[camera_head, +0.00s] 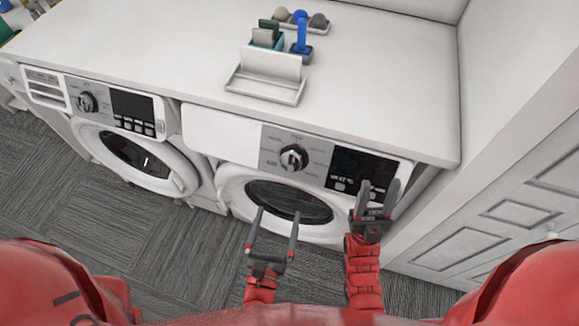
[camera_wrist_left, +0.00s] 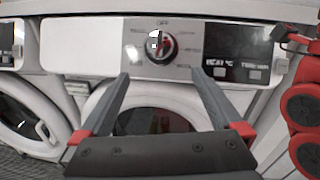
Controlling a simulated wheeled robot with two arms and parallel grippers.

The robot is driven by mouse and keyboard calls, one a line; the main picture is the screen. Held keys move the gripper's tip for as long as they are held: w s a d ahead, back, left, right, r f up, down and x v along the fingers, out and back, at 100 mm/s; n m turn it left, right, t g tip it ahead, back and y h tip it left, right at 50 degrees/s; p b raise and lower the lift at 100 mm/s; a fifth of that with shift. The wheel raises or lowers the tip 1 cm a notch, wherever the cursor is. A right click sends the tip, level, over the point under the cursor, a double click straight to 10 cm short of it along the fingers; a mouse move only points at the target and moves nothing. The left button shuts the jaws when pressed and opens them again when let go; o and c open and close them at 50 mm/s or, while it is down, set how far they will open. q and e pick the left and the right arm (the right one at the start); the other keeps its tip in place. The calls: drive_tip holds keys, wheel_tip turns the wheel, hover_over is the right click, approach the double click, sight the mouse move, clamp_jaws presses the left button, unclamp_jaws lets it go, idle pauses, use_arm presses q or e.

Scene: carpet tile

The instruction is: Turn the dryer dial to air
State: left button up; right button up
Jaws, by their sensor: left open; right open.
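The dial (camera_head: 293,157) is a round dark and silver knob with a red mark, on the panel of the right-hand front-loading machine (camera_head: 222,132). In the left wrist view the dial (camera_wrist_left: 160,45) is ahead, above and between my fingertips, with small labels around it; most are too blurred to read, and its exact setting is unclear. My left gripper (camera_head: 276,216) is open and empty in front of the round door, below the dial and apart from it. My right gripper (camera_head: 378,186) is open and empty in front of the black display (camera_head: 350,172), right of the dial.
A second front-loading machine (camera_head: 147,165) with its own dial (camera_head: 87,102) stands at left. The white countertop (camera_head: 180,60) above holds a tray (camera_head: 290,94) with several small items. White cabinet doors (camera_head: 500,222) stand at right. Grey carpet (camera_head: 100,240) lies open at lower left.

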sight(290, 167)
use_arm(q)
drive_tip(key=p+x, duration=0.3)
drive_tip(key=x, duration=1)
drive_tip(key=shift+w+p, duration=0.3)
drive_tip(key=shift+p, duration=0.1)
drive_tip(key=shift+w+d, duration=0.15)
drive_tip(key=shift+w, duration=0.5)
drive_tip(key=c, duration=1.3)
